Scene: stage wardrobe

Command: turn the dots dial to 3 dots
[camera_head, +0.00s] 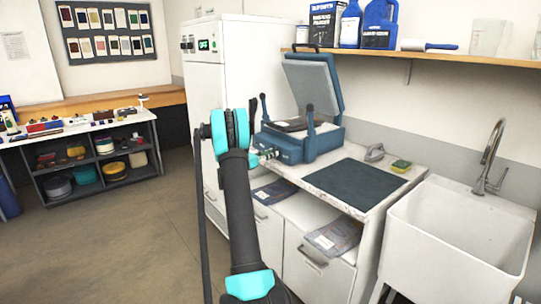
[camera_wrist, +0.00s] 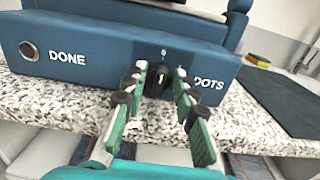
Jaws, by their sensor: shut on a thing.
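The blue heat press (camera_head: 322,145) stands on the counter with its lid raised. In the wrist view its front panel (camera_wrist: 95,50) carries the words DONE and DOTS. The dots dial (camera_wrist: 158,83) is a small black knob beside the word DOTS, with a short pale mark on its face. Tiny marks sit above it, too small to read, so I cannot tell its setting. My gripper (camera_wrist: 161,77) has its green-padded fingers on both sides of the dial and is shut on it. In the head view my arm hides most of the dial area.
A round metal button (camera_wrist: 29,51) is left of DONE. A dark mat (camera_head: 355,187) lies right of the press, with a sponge (camera_head: 401,166) behind it. The white sink (camera_head: 455,235) is at right; a white cabinet (camera_head: 235,75) stands behind the press.

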